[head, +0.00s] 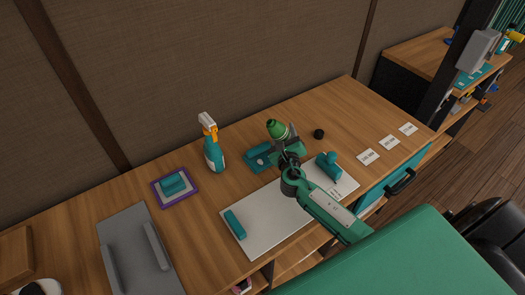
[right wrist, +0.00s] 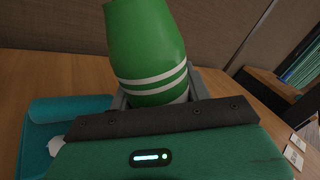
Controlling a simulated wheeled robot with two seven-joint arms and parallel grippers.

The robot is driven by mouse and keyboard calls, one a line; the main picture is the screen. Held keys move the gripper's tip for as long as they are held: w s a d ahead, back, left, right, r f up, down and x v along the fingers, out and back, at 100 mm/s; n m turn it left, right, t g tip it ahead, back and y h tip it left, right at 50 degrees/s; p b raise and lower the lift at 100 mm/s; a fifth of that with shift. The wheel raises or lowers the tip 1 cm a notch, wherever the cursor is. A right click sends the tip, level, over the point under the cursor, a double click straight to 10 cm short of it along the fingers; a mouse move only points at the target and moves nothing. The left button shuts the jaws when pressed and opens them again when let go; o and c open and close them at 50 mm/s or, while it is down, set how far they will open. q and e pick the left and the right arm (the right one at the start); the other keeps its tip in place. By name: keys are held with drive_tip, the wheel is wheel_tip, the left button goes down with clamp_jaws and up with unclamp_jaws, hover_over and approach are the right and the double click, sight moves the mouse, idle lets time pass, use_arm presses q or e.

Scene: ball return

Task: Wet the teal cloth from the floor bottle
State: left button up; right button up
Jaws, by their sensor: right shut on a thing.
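My right gripper (head: 282,140) is shut on a green bottle (head: 277,128) above the back of the desk. In the right wrist view the bottle (right wrist: 150,50) has white stripes and stands tilted between the grey jaws; its top is cut off. A folded teal cloth-like piece (head: 256,157) lies beside and partly behind the gripper; a flat teal piece also shows in the right wrist view (right wrist: 65,112). Another folded teal piece (head: 172,183) lies on a purple-rimmed tray (head: 157,198). I cannot tell which is the named cloth. My left gripper is not in view.
A teal spray bottle (head: 214,153) with an orange-and-white head stands upright at the back. A white mat (head: 262,222) bears a teal roll (head: 235,224) and a teal bottle-like object (head: 328,166). A black round piece (head: 319,134), white labels (head: 389,141) and a grey tray (head: 122,240) are around.

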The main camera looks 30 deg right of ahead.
drive_tip(key=m, duration=0.1)
drive_tip(key=d+r+m, duration=0.1)
drive_tip(key=m, duration=0.1)
drive_tip(key=shift+s+r, duration=0.15)
drive_tip(key=shift+r, duration=0.1)
drive_tip(key=shift+r+m+p, duration=0.3)
drive_tip(key=shift+r+m, duration=0.05)
drive_tip(key=shift+m, duration=0.65)
drive_tip(key=shift+f+m+b, duration=0.25)
drive_tip(key=shift+m+b, duration=0.05)
drive_tip(key=shift+m, duration=0.1)
drive_tip(key=shift+d+m, duration=0.1)
drive_tip(key=shift+m, duration=0.3)
wheel_tip(320, 180, up, 6)
drive_tip(key=p, duration=0.6)
drive_tip(key=shift+d, duration=0.1)
